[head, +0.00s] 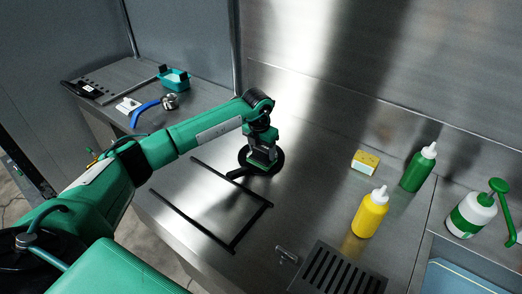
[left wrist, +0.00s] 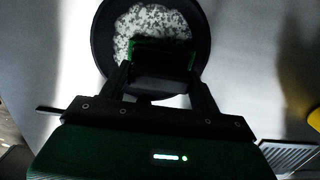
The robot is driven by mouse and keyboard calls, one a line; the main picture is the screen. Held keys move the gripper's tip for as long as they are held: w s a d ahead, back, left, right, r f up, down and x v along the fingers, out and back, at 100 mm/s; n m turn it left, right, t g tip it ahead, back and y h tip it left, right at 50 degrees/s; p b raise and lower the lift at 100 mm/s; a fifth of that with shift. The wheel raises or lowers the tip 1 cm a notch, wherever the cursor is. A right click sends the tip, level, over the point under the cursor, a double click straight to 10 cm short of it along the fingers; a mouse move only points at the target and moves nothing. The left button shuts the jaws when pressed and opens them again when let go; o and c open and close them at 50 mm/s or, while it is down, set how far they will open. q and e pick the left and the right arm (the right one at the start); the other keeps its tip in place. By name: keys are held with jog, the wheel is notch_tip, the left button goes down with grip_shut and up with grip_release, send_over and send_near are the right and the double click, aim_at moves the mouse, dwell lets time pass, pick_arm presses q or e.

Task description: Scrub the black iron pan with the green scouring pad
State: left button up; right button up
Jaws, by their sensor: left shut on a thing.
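The black iron pan (head: 277,166) sits on the steel counter below my left gripper (head: 262,157), its handle pointing left. In the left wrist view the pan (left wrist: 103,50) shows a pale speckled patch (left wrist: 150,20) over its inside. My left gripper (left wrist: 160,88) is over the pan and shut on the green scouring pad (left wrist: 135,48). Only the pad's green edge shows; the fingers hide the rest. Whether the pad touches the pan's surface is hard to tell. My right gripper is not in view.
A black frame (head: 222,240) lies on the counter in front of the pan. A yellow sponge (head: 366,162), a green bottle (head: 418,168), a yellow bottle (head: 370,214) and a pump bottle (head: 470,214) stand to the right. A slotted grate (head: 340,272) is at the front.

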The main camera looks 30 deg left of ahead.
pick_arm(q)
jog(key=w, duration=0.1)
jog(key=w+b, duration=0.2)
jog(key=shift+d+f, duration=0.25)
jog(key=shift+d, duration=0.05)
jog(key=shift+w+r+b, duration=0.1)
jog(key=shift+w+b, duration=0.2)
jog(key=shift+w, duration=0.35)
jog(key=shift+s, duration=0.1)
jog(key=shift+s+p, duration=0.25)
jog(key=shift+p, duration=0.15)
jog(key=shift+s+a+p, duration=0.2)
jog(key=shift+s+p, duration=0.2)
jog(key=shift+s, duration=0.65)
jog(key=shift+s+a+p, duration=0.15)
jog(key=shift+s+p, duration=0.25)
jog(key=shift+s, duration=0.65)
